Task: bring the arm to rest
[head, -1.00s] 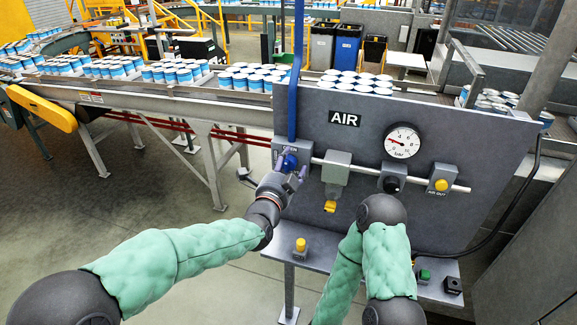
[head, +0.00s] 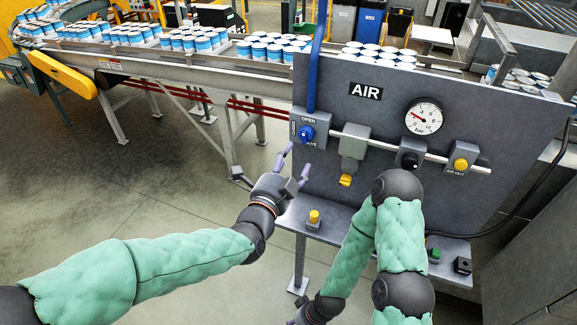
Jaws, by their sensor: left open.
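My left gripper (head: 295,163) is open and empty, with its purple fingers spread. It is in front of the panel, below and left of the blue valve knob (head: 307,133), apart from it. The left arm in its green sleeve reaches in from the lower left. My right arm is folded at the elbow in front of the panel, its forearm pointing down. My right gripper (head: 298,321) shows only in part at the bottom edge, and its fingers are mostly cut off.
The grey AIR panel (head: 472,110) carries a gauge (head: 424,117), a yellow lever (head: 345,180) and a yellow button (head: 461,164). A shelf (head: 285,218) with buttons juts out below it. A conveyor (head: 190,68) with cans runs behind. The floor at left is clear.

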